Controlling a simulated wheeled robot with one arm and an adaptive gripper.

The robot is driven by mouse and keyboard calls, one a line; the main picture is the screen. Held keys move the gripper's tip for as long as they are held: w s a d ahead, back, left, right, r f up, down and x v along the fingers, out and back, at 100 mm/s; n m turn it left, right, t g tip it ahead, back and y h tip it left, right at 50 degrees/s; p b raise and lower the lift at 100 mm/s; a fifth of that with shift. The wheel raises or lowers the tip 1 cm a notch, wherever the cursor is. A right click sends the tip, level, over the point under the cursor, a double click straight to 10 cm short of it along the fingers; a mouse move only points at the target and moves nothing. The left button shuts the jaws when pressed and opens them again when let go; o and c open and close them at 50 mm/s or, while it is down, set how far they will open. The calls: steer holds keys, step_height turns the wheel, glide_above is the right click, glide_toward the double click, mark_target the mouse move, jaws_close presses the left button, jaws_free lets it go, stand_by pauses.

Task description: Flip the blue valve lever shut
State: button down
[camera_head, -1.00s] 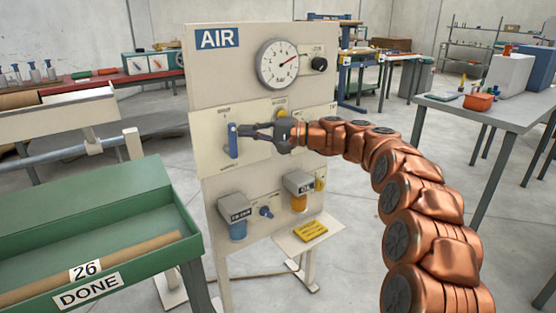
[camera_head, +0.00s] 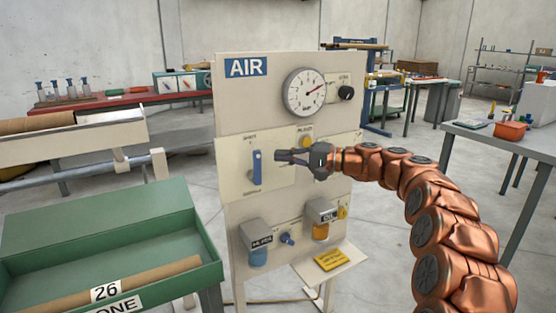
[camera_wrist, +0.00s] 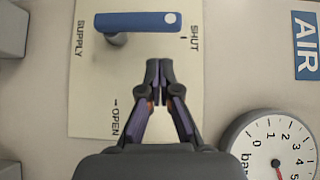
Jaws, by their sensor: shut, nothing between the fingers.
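The blue valve lever (camera_head: 257,167) stands upright on a cream plate (camera_head: 228,165) of the AIR panel. In the wrist view the lever (camera_wrist: 140,21) has its white-dotted end beside the SHUT mark (camera_wrist: 194,38). The OPEN mark (camera_wrist: 115,118) is away from the lever. My gripper (camera_head: 278,155) is just right of the lever, with a small gap between them. In the wrist view the fingers of my gripper (camera_wrist: 160,72) are together and empty, apart from the lever.
A pressure gauge (camera_head: 305,91) and a black knob (camera_head: 346,93) are higher on the panel. A yellow knob (camera_head: 306,141) is just above my gripper. A green tray (camera_head: 120,225) stands at the left.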

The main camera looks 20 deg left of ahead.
steer(key=d, duration=1)
steer(key=shift+w+d, duration=0.2)
steer(key=shift+w, duration=0.05)
steer(key=shift+s, duration=0.15)
steer(key=s+d+f+g+h, duration=0.15)
steer(key=s+f+h, duration=0.25)
steer(key=s, duration=0.8)
steer(key=s+d+f+g+h, duration=0.15)
steer(key=s+f+h, duration=0.3)
steer(key=s, duration=0.75)
steer(key=s+d+f+h, duration=0.5)
steer(key=s+d+f, duration=0.1)
steer(key=s+d, duration=0.6)
steer(key=s+d+f+h, duration=0.4)
steer(key=s+d+f, duration=0.3)
steer(key=s+d, duration=0.45)
step_height(320, 180, up, 25)
steer(key=s+t+p, duration=0.1)
steer(key=p, duration=2.2)
steer(key=shift+s+d+f+m+t+p, duration=0.15)
steer(key=shift+s+d+m+t+p, duration=0.1)
steer(key=shift+d+m+t+p, duration=0.05)
